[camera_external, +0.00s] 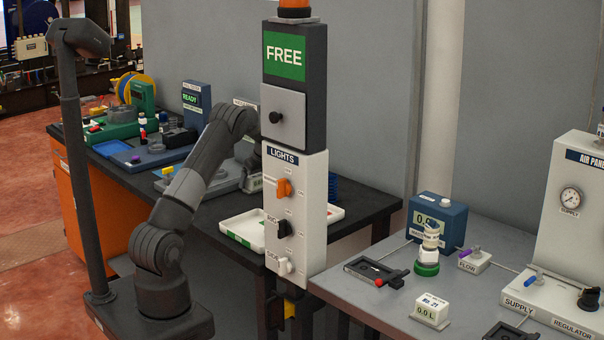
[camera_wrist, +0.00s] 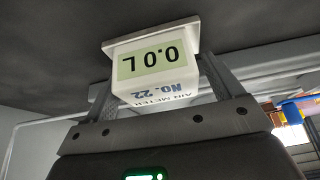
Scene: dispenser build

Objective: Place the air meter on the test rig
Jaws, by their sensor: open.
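A white air meter (camera_wrist: 156,68) marked "No. 22" shows in the wrist view, its green display reading 0.0 L upside down. Its wider base plate faces a dark surface. My gripper (camera_wrist: 160,85) is open with its two fingers on either side of this meter; contact is not clear. In the external view my gripper is hidden behind the lights column. Another white box (camera_external: 431,310) reading 0.0 L stands on the grey table at right. Nothing is labelled test rig; a blue display unit (camera_external: 437,220) and a green-based fitting (camera_external: 428,250) stand on that table.
The lights column (camera_external: 295,210) with a FREE sign stands in front of my arm. A white tray (camera_external: 240,228) lies on the black bench (camera_external: 205,208). A black clamp-like fixture (camera_external: 376,272), a flow valve (camera_external: 474,260) and the air panel (camera_external: 545,215) are at right.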

